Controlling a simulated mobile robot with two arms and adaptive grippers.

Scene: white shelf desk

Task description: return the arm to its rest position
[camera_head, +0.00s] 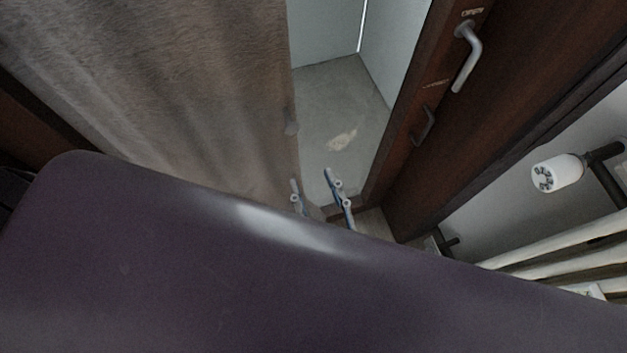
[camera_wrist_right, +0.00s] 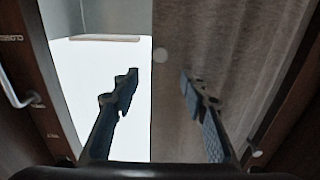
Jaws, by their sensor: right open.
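My right gripper (camera_head: 315,183) shows in the middle of the head view, with its two fingers apart. In the right wrist view my right gripper (camera_wrist_right: 159,80) is open, and nothing is between its fingertips. The fingers point toward the edge of a grey-brown panel (camera_head: 190,90) and the pale opening beside it. The panel (camera_wrist_right: 215,50) also shows behind the right finger in the wrist view. My left gripper is not in view.
A small round knob (camera_head: 291,128) sits near the panel's edge. A dark wooden frame (camera_head: 405,120) with a metal handle (camera_head: 467,60) stands to the right of the opening. The opening's grey floor (camera_head: 335,100) looks mostly clear.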

